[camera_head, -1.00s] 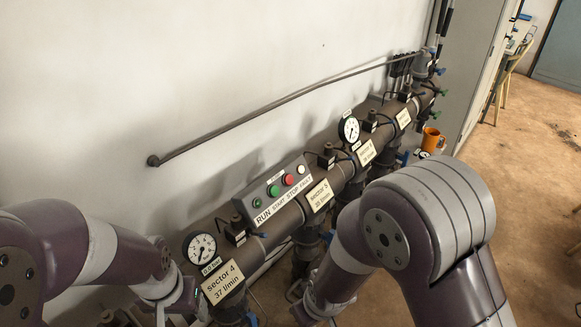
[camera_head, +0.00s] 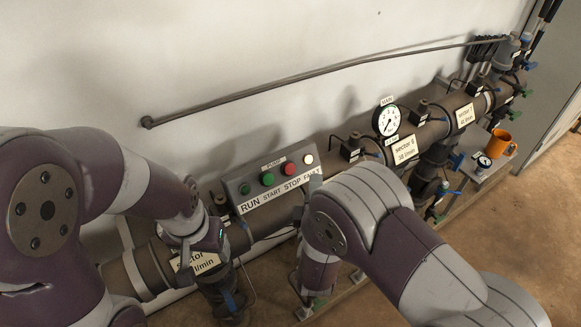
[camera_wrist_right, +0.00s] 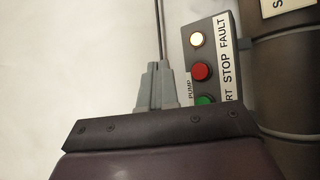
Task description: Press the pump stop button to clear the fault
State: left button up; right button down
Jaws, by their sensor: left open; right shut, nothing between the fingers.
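The pump panel (camera_head: 274,187) is a grey box on the pipe, labelled RUN, START, STOP, FAULT. Its red stop button (camera_head: 289,170) sits between the green start button (camera_head: 268,179) and the pale, lit fault lamp (camera_head: 308,159). In the right wrist view, the red button (camera_wrist_right: 202,71) and glowing fault lamp (camera_wrist_right: 197,39) show clearly. My right gripper (camera_wrist_right: 155,72) is shut and empty, appearing left of the panel, apart from the red button; my arm largely hides it in the head view. My left gripper (camera_head: 187,252) is open in front of the pipe, left of the panel.
The manifold pipe (camera_head: 437,130) runs along the wall with valves and a gauge (camera_head: 388,120). A wall rail (camera_head: 300,82) runs above the panel. An orange mug (camera_head: 500,143) stands at the right. My right forearm covers the pipe just right of the panel.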

aim_at(289, 169)
jog(key=shift+w+a+f+b, duration=0.7)
jog(key=shift+w+f+b, duration=0.05)
jog(key=shift+w+b, duration=0.3)
jog(key=shift+w+a+f+b, duration=0.7)
jog(key=shift+w+f+b, duration=0.15)
jog(key=shift+w, duration=0.25)
jog(key=shift+w+a+f+b, duration=0.7)
jog(key=shift+w+b, duration=0.35)
jog(key=shift+f, duration=0.1)
jog(key=shift+w+a+f, duration=0.1)
jog(key=shift+w+a, duration=0.1)
jog(key=shift+w, duration=0.1)
